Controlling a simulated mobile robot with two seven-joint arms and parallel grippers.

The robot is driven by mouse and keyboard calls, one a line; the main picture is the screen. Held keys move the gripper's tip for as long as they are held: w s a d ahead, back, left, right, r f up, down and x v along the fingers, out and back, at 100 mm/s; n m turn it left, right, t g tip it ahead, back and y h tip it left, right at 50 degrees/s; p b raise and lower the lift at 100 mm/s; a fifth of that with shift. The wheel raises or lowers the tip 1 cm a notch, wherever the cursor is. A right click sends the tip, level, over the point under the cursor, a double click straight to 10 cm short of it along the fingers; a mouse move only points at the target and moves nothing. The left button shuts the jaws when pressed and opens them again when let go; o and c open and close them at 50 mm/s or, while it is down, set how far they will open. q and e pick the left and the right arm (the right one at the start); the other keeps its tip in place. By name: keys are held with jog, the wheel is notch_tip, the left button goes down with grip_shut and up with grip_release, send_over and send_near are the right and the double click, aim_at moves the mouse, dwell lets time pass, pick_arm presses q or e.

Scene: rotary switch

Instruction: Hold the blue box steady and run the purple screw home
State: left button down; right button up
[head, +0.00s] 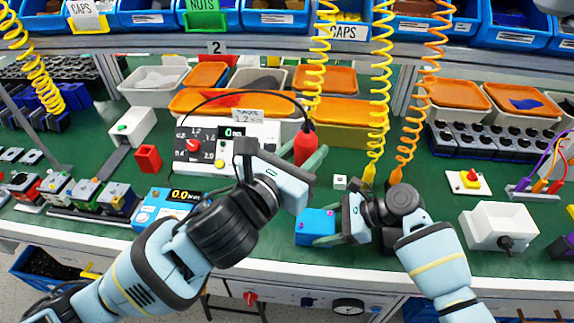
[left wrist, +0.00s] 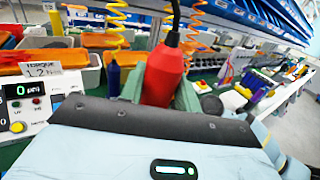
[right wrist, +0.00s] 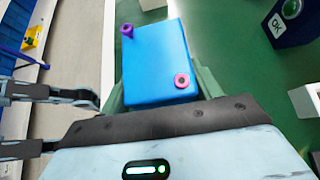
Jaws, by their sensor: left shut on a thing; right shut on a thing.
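The blue box (head: 314,224) sits at the front of the green bench. My right gripper (head: 328,240) is shut on it, a finger on each side; it fills the middle of the right wrist view (right wrist: 155,60). A purple screw (right wrist: 127,31) stands up from the box's far-left corner there. A pinkish-purple ring-shaped piece with a dark centre (right wrist: 183,80) lies near the opposite corner. My left gripper (head: 312,160) is shut on a red corded driver (head: 304,146), upright above and behind the box. The driver also shows in the left wrist view (left wrist: 164,74); its tip is hidden.
The driver's black cord loops to a white torque controller (head: 228,148) at the left. Yellow coiled hoses (head: 380,80) and an orange one (head: 424,80) hang behind. A small white cube (head: 340,182) lies behind the box. A white box (head: 495,226) stands at the right.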

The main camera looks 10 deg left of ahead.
pick_arm(q)
jog(key=shift+d+r, duration=0.15)
jog(key=shift+r, duration=0.05)
jog(key=shift+f, duration=2.4)
jog(key=c, duration=1.5)
grip_release()
jog(key=shift+c, duration=0.2)
grip_shut()
pick_arm(e)
jog(key=o, duration=0.8)
jog(key=c, duration=0.8)
